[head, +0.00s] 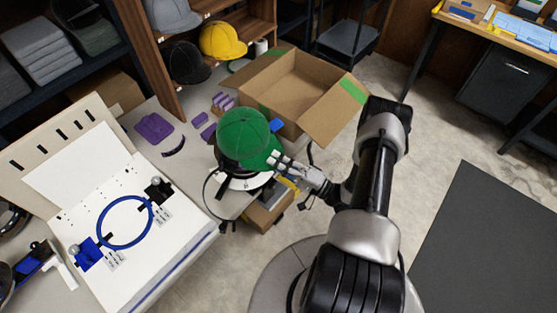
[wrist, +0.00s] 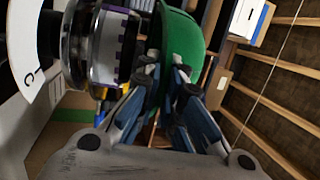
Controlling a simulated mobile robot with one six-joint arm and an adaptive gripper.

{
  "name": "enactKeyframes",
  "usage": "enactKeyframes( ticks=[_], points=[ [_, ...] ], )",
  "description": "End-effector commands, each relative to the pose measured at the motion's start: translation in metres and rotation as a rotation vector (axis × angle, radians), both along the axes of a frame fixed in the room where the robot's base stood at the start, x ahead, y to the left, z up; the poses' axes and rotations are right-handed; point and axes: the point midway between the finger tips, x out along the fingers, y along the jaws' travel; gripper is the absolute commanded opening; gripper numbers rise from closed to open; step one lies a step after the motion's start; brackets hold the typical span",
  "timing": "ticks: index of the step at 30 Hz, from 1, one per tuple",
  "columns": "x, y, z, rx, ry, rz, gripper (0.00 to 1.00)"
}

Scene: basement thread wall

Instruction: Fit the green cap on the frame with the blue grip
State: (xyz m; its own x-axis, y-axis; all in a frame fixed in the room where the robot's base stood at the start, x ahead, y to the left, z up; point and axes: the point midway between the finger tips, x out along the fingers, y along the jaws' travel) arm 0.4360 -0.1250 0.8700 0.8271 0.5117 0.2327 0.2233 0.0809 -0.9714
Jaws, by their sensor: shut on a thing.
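The green cap (head: 243,135) is at the right end of the white table, with its crown up and its brim toward my arm. My gripper (head: 276,161) is shut on the brim. In the wrist view, my gripper (wrist: 168,78) has its fingers at the edge of the green cap (wrist: 186,42). A round black-and-white frame-like fixture (head: 245,182) is under the cap and partly hidden by it; a small blue piece (head: 277,125) shows beside the crown. I cannot tell whether the cap touches the fixture. In the wrist view, the fixture's metal cylinder (wrist: 112,45) is close left of the cap.
A blue hoop (head: 125,222) with a blue clamp (head: 90,254) lies on the white board at left. An open cardboard box (head: 280,85) stands behind the cap. Purple pieces (head: 154,128) lie on the table.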

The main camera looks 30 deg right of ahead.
Motion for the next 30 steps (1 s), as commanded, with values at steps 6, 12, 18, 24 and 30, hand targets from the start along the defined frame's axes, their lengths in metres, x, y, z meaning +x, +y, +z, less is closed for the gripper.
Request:
enactKeyframes(
  ticks=[6, 12, 18, 24, 30],
  points=[
    [0.0007, -0.0001, -0.0022, 0.000, -0.001, 0.000, 0.00],
    [0.0006, -0.0001, -0.0021, 0.001, -0.001, -0.001, 0.00],
    [0.0006, -0.0001, -0.0023, 0.000, 0.000, -0.001, 0.00],
    [0.0007, 0.0001, -0.0046, 0.001, -0.001, -0.001, 0.00],
    [0.0013, 0.0004, -0.0088, 0.001, -0.001, -0.001, 0.00]
  ],
)
